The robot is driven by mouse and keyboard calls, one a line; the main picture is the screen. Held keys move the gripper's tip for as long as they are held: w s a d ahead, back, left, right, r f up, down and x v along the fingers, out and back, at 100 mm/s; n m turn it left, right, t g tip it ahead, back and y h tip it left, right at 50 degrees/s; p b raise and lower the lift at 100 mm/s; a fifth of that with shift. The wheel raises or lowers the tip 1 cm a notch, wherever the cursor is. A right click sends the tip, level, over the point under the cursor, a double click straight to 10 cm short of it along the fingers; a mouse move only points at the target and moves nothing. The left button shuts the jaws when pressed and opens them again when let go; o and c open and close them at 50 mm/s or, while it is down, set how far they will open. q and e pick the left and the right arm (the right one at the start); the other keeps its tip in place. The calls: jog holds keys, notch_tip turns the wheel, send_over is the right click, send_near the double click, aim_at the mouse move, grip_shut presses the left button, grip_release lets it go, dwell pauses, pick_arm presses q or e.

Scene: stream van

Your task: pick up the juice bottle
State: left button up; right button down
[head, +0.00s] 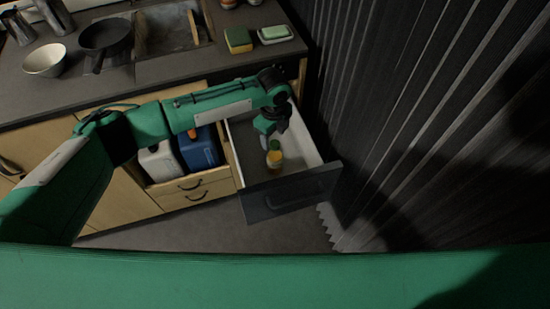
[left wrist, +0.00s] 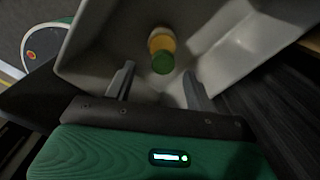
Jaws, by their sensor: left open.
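The juice bottle (head: 275,156) stands in the open drawer (head: 298,189). It has an orange-yellow body and shows a green cap in the left wrist view (left wrist: 162,48). My left gripper (head: 270,139) reaches down into the drawer just above and beside the bottle. In the left wrist view its two fingers (left wrist: 157,84) are spread apart, with the bottle ahead between their lines. The fingers do not visibly touch the bottle. My right gripper is not in view.
A dark corrugated curtain or wall (head: 400,110) rises right of the drawer. The counter (head: 60,95) holds a pan (head: 104,36), a white bowl (head: 44,60) and sponges (head: 238,40). White and blue jugs (head: 198,147) stand in the cabinet left of the drawer.

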aim_at(275, 143)
pick_arm(q)
jog(key=shift+w+d+f+p, duration=0.1)
jog(key=shift+f+p, duration=0.1)
jog(key=shift+f, duration=1.25)
jog(key=shift+w+d+f+p, duration=0.1)
jog(key=shift+f+p, duration=0.05)
jog(key=shift+f, duration=1.25)
grip_shut()
